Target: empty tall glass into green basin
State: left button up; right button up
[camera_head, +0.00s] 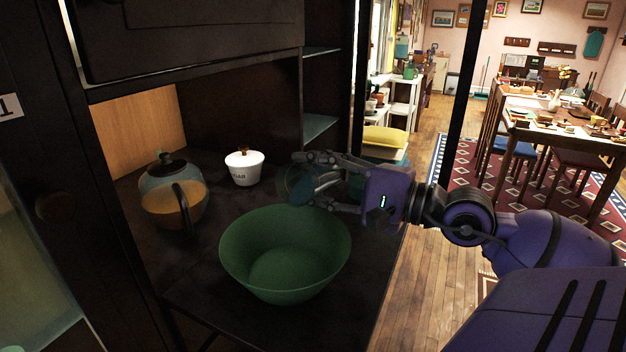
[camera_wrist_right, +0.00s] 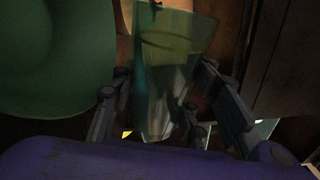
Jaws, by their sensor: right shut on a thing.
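The green basin (camera_head: 285,265) stands on the dark cabinet shelf, wide mouth up; its visible inside looks bare. My right gripper (camera_head: 315,182) is shut on the tall glass (camera_head: 297,187), just above and behind the basin's far rim. The glass is see-through with a teal tint and appears tilted, its round end towards the left. In the right wrist view the glass (camera_wrist_right: 167,75) lies between the fingers of the gripper (camera_wrist_right: 165,110), with the basin (camera_wrist_right: 55,55) close on the left. I cannot tell what is in the glass. My left gripper is not in view.
A glass teapot (camera_head: 172,200) with amber liquid stands left of the basin. A white lidded sugar bowl (camera_head: 244,168) is behind it. A dark cabinet post (camera_head: 463,95) rises at the right. Dark shelf surface is clear in front of the teapot.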

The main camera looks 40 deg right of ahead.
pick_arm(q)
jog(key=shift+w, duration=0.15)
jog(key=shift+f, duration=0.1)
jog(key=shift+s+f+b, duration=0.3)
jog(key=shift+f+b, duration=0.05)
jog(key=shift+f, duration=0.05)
pick_arm(e)
jog(key=shift+f+n, duration=0.1)
jog(key=shift+n, duration=0.3)
pick_arm(q)
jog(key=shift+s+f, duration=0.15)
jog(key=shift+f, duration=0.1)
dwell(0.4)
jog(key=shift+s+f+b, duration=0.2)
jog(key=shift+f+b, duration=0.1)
jog(key=shift+b, duration=0.15)
pick_arm(e)
jog(key=shift+a+f+n, duration=0.1)
jog(key=shift+n, duration=0.3)
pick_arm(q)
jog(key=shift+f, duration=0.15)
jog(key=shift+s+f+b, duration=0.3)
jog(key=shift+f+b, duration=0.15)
pick_arm(e)
jog(key=shift+a+f+n, duration=0.1)
jog(key=shift+f+n, duration=0.05)
jog(key=shift+n, duration=0.35)
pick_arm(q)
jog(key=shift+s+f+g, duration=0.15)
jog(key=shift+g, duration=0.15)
